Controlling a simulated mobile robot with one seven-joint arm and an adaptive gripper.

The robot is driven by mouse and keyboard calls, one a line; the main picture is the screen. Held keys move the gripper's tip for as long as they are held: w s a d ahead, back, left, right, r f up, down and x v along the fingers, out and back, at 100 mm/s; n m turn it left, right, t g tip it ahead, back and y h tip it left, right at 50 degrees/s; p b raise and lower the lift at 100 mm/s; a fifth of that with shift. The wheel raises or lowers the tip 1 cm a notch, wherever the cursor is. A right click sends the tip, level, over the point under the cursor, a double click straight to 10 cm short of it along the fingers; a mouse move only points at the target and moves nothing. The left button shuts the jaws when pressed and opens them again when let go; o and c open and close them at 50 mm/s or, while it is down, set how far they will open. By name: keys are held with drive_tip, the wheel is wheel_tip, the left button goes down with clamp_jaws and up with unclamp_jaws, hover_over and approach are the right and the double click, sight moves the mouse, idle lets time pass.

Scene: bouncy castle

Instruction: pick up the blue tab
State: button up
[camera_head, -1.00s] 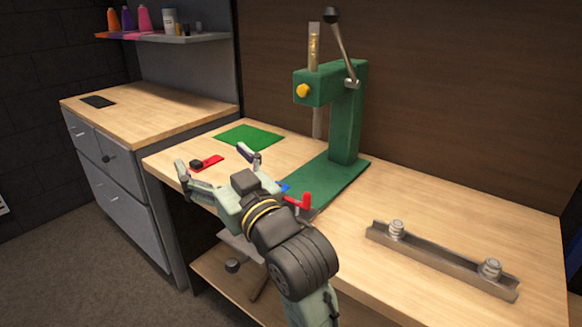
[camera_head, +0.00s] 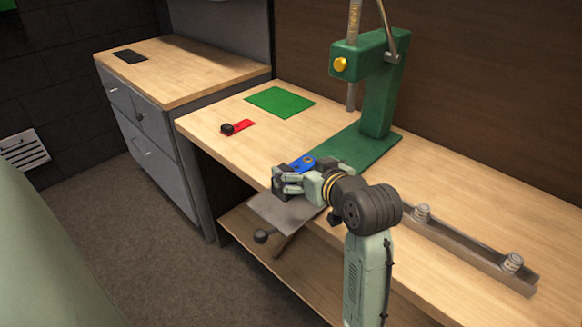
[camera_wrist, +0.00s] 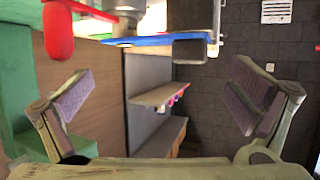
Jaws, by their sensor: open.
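The blue tab (camera_head: 303,163) lies at the front edge of the bench, by the left end of the green press base. In the wrist view the blue tab (camera_wrist: 150,40) is a thin edge-on strip near the top, with a dark block (camera_wrist: 190,49) at its right end. My gripper (camera_head: 283,182) is in front of and close to the tab, covering part of it. In the wrist view my gripper (camera_wrist: 160,96) has its two fingers wide apart, nothing between them. The tab shows above the line between the fingertips. Contact is not visible.
A red rounded handle (camera_wrist: 58,33) is near the left finger. The green press (camera_head: 381,95) stands behind. A red tab (camera_head: 242,125) and green mat (camera_head: 280,102) lie left. A metal rail (camera_head: 470,252) lies right. A grey plate (camera_head: 285,211) is below the gripper.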

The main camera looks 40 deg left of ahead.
sight(299, 166)
drive_tip(key=x, duration=0.3)
drive_tip(key=shift+w+a+f+p, duration=0.1)
drive_tip(key=shift+a+f+p, duration=0.1)
drive_tip(key=shift+p, duration=0.2)
clamp_jaws()
idle(1.1)
